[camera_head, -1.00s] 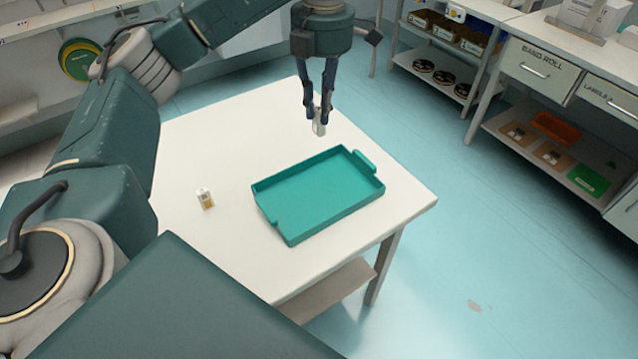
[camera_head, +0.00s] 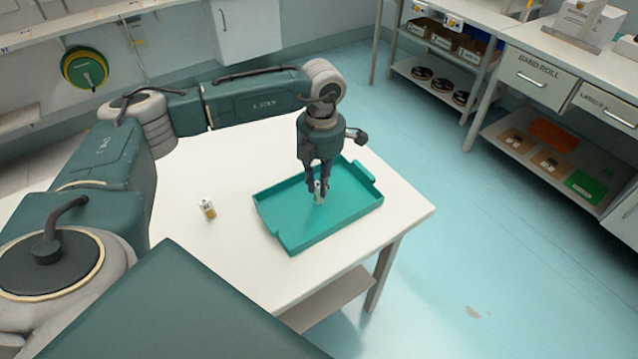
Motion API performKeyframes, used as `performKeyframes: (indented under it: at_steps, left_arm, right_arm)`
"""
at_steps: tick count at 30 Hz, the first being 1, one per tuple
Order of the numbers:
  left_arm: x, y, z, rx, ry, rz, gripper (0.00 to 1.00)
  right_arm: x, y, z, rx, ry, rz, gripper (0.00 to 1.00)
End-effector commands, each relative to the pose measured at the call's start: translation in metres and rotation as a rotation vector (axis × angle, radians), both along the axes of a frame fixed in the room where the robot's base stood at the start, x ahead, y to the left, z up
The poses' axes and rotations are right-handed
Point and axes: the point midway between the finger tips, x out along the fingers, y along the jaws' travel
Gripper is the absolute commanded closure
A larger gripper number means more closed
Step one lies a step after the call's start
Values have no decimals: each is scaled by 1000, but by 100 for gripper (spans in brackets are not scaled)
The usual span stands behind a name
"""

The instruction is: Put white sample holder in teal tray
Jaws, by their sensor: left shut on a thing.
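The teal tray (camera_head: 290,240) lies on the white table. My left gripper (camera_head: 318,196) points down inside the tray's outline, over its middle. It is shut on a small white sample holder (camera_head: 319,198), which is partly hidden by the fingers. The holder is upright and at or just above the tray floor; I cannot tell whether it touches. My right gripper is not in view.
A small white and tan item (camera_head: 207,209) lies on the table (camera_head: 180,250) left of the tray. Shelves with reels and boxes and a drawer unit (camera_head: 540,80) stand at the back right. The floor between is clear.

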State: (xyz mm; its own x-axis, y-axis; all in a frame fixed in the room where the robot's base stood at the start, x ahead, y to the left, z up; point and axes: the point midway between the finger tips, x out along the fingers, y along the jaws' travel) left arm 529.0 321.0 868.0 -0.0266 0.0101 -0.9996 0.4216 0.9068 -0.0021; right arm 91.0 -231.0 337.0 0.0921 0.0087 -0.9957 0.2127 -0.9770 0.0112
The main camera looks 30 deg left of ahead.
Motion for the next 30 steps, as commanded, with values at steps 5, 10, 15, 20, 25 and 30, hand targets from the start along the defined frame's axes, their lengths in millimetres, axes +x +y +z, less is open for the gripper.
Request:
performKeyframes:
  at_steps: [5,10,15,20,25,30]
  left_arm:
    - [0,1,-11,0,-1,0,100]
    - [0,0,-11,0,-1,0,100]
    - [0,0,-13,0,-1,0,77]
    - [0,0,-13,0,-1,0,64]
    - [0,0,-13,0,-1,0,64]
    - [2,0,-3,-1,-4,0,64]
  right_arm:
    - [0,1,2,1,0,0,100]
    - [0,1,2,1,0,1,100]
    - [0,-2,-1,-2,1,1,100]
    - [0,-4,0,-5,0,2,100]
    - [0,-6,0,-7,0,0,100]
    - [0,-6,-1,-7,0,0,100]
